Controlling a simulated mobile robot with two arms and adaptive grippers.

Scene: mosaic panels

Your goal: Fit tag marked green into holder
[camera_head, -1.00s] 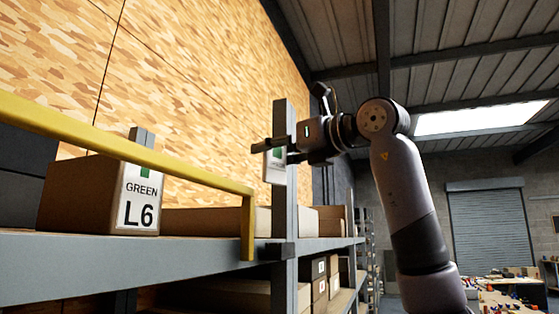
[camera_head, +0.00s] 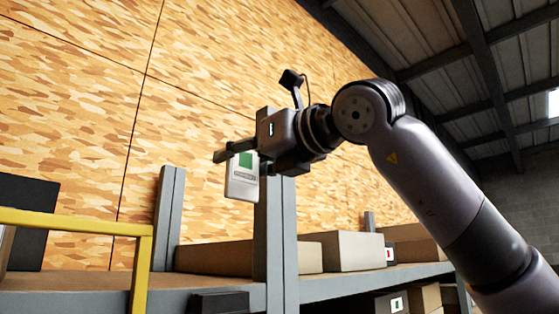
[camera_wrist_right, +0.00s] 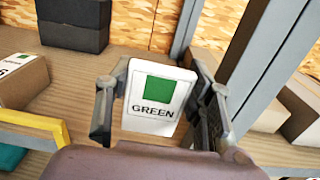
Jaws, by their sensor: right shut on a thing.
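The tag is a white plate with a green square and the word GREEN, clear in the right wrist view (camera_wrist_right: 155,122). In the head view the tag (camera_head: 242,187) hangs upright below my right gripper (camera_head: 243,157). That gripper is shut on the tag, one finger at each side, and holds it above the shelf (camera_head: 70,300), in front of a grey post (camera_head: 275,235). A dark block (camera_head: 219,302) sits on the shelf's front edge below the tag, apart from it. I cannot tell whether this is the holder. My left gripper is not in view.
A yellow rail (camera_head: 75,222) runs along the shelf front at left. Brown boxes (camera_head: 340,250) stand on the shelf behind and right of the post. Black bins (camera_wrist_right: 75,22) and a labelled box (camera_wrist_right: 22,82) show in the right wrist view.

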